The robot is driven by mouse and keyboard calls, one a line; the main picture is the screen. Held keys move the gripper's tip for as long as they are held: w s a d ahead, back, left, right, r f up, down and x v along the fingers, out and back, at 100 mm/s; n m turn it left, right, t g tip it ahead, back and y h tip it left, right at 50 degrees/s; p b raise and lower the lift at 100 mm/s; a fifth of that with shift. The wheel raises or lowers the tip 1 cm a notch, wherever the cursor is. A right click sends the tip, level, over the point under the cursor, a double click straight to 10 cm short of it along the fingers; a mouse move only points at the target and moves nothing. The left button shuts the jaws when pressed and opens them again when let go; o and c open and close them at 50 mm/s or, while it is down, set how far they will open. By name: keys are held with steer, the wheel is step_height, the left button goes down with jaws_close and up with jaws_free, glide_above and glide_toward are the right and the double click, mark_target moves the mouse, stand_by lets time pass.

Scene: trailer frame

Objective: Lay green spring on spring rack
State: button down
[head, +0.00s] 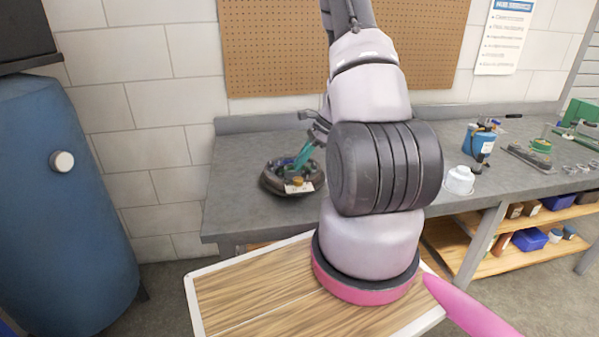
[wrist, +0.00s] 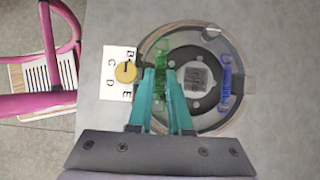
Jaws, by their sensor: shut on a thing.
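The green spring (wrist: 162,52) is a slim coil held upright in the picture between my gripper's teal fingertips (wrist: 159,72) in the wrist view. It lies over the left part of a round dark part (wrist: 208,128); I cannot tell whether it touches it. A blue spring (wrist: 227,78) lies on the right side of that part. In the head view my gripper (head: 303,158) is low over the round part (head: 275,186) on the grey bench, and the green spring is hard to make out. I cannot tell for certain which thing is the spring rack.
A white card (wrist: 115,90) with letters and a brass-coloured knob (wrist: 125,72) lies left of the round part. On the grey bench (head: 235,205), a white pot (head: 459,180), a blue canister (head: 479,140) and a metal fixture with a green piece (head: 541,145) stand to the right.

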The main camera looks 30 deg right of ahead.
step_height(320, 180, up, 9)
stand_by(0.7)
